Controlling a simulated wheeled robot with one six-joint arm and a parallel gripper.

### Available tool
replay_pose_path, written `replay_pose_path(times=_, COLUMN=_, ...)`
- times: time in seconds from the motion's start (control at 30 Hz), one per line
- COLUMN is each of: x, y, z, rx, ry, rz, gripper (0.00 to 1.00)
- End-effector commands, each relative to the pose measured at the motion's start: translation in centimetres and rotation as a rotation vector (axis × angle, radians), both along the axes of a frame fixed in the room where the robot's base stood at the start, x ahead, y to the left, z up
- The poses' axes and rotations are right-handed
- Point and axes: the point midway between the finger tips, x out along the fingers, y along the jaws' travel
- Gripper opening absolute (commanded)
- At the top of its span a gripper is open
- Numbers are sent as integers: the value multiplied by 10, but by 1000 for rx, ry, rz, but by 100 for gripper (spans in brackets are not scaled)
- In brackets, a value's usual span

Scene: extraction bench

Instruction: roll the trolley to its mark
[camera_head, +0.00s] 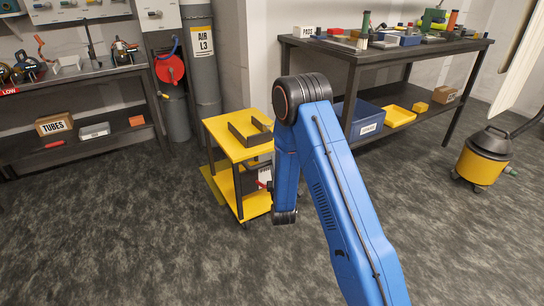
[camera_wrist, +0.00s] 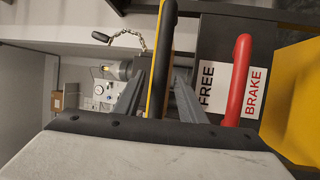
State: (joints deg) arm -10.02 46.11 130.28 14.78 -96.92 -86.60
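The yellow trolley (camera_head: 222,140) stands on the dark floor, left of my blue arm, which hides part of its right side. The fingers are apart, with gaps showing on both sides of the bar. A red lever (camera_wrist: 238,85) lies over the white FREE and BRAKE label (camera_wrist: 213,85), beside the right finger. My arm hides the gripper in the head view.
A dark bench (camera_head: 385,53) with bins below stands at the right, behind my arm. A yellow vacuum (camera_head: 482,160) is at the far right. A tool bench (camera_head: 80,78) and grey cylinders (camera_head: 203,70) stand at left and behind. The front floor is clear.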

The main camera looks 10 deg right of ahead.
Motion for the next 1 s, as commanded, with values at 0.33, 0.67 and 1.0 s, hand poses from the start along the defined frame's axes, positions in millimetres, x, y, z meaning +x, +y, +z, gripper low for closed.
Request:
replay_pose_path(times=0.33, x=51, y=-5, z=9, rx=1, ry=-1, rz=-1, gripper=37)
replay_pose_path(times=0.67, x=62, y=-5, z=11, rx=0, ry=0, rz=0, gripper=37)
replay_pose_path(times=1.0, x=62, y=-5, z=11, rx=0, ry=1, rz=0, gripper=0)
